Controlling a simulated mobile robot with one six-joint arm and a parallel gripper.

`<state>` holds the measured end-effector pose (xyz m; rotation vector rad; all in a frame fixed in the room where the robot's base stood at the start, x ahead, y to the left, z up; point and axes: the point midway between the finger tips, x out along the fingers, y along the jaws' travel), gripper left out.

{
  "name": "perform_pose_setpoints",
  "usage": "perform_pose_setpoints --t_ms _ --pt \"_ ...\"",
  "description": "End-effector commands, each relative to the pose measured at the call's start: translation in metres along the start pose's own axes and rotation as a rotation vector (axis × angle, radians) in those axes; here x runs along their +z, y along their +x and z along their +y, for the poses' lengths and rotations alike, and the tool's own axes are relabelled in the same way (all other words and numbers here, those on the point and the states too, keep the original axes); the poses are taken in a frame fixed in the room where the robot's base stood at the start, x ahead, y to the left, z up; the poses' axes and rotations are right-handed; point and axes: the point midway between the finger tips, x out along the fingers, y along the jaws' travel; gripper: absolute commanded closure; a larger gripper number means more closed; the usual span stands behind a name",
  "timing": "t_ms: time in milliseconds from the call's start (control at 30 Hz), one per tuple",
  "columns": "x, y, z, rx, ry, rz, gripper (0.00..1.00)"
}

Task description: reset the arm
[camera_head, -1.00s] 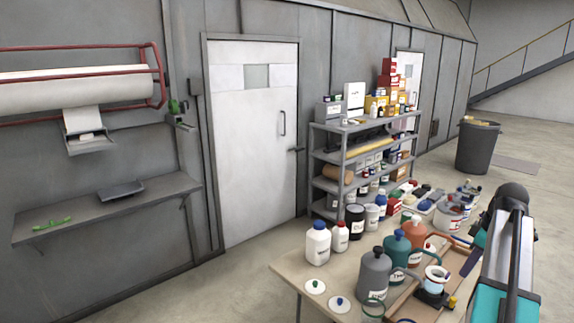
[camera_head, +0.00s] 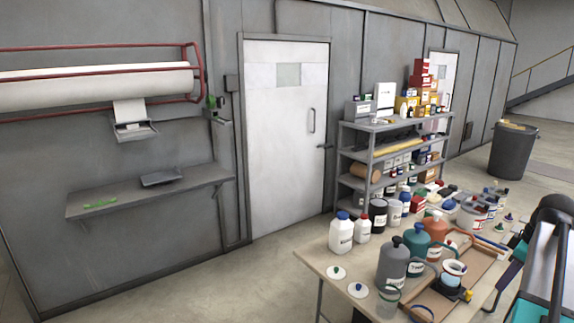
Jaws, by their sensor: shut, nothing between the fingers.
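Part of my arm (camera_head: 543,262) shows at the lower right edge, with a dark rounded joint, a pale link and a teal section. It stands in front of the right end of a work table (camera_head: 318,262) and hides part of it. My gripper is out of view, so its fingers cannot be seen. Nothing held by the arm shows in this view.
The table is crowded with bottles, including a grey jug (camera_head: 393,264) and a teal bottle (camera_head: 416,243), and a brown tray (camera_head: 432,301). Behind are a loaded shelf (camera_head: 372,127), a white door (camera_head: 285,150) and a bin (camera_head: 512,150). A wall shelf (camera_head: 150,192) is at left. Floor at lower left is clear.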

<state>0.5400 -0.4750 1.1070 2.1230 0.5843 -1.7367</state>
Motion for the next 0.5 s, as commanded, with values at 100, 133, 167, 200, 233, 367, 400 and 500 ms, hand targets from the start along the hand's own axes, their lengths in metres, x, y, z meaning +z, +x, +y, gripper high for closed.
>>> perform_pose_setpoints --t_ms 100,133,167,200,233,367,400,500 --pt "-0.013 0.005 -0.005 -0.005 -0.020 0.000 1.00" --pt "-0.017 0.007 -0.006 -0.008 -0.026 -0.001 1.00" --pt "-0.021 0.009 -0.008 -0.011 -0.032 -0.001 1.00" --pt "-0.026 0.014 -0.010 -0.016 -0.040 -0.002 1.00" --pt "-0.029 0.016 -0.012 -0.020 -0.045 -0.002 1.00" --pt "-0.043 0.034 -0.019 -0.043 -0.067 -0.007 1.00" --pt "-0.047 0.039 -0.021 -0.050 -0.073 -0.008 1.00" --pt "-0.057 0.057 -0.028 -0.074 -0.091 -0.014 1.00"
